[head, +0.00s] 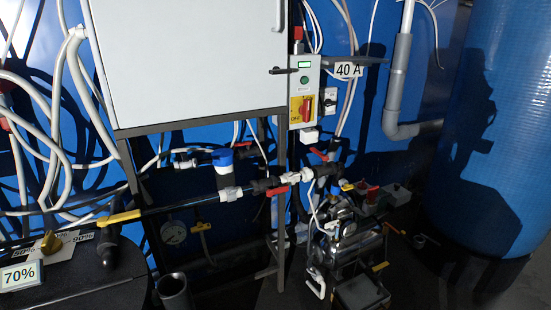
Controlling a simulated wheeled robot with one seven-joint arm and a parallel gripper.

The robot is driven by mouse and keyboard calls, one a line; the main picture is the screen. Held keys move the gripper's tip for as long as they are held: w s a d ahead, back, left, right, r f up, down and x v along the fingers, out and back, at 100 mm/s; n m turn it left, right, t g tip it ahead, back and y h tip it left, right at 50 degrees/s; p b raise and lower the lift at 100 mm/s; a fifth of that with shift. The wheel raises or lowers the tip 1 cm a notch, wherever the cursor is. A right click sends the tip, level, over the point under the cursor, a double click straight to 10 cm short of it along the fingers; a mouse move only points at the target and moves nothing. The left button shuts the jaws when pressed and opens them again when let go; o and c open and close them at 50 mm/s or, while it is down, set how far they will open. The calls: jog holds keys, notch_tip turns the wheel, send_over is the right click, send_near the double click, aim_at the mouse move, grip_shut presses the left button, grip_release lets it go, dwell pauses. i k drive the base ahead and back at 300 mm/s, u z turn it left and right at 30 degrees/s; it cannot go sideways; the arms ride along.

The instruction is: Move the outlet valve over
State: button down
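No valve carries a readable outlet label, so I cannot tell which is the outlet valve. A yellow lever handle (119,218) sits on a black pipe at the left. Left of it, a yellow knob (51,243) stands among white percentage plates, one reading 90% (82,239). Red-handled valves (277,191) sit on the piping at the centre, and another red handle (319,154) is above right. My gripper is not in view; an arm-shaped shadow falls on the blue tank.
A grey cabinet (187,65) on a metal frame fills the upper left. A control box (305,92) with a red-yellow switch hangs beside it. A metal pump assembly (347,243) stands below, and a blue tank (510,130) at the right. White hoses crowd the left.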

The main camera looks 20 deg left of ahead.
aim_at(325, 157)
jog(key=u, duration=0.55)
jog(key=k, duration=1.2)
jog(key=z, duration=0.4)
jog(key=i, duration=1.65)
jog(key=u, duration=0.85)
jog(key=i, duration=0.55)
jog(key=u, duration=0.3)
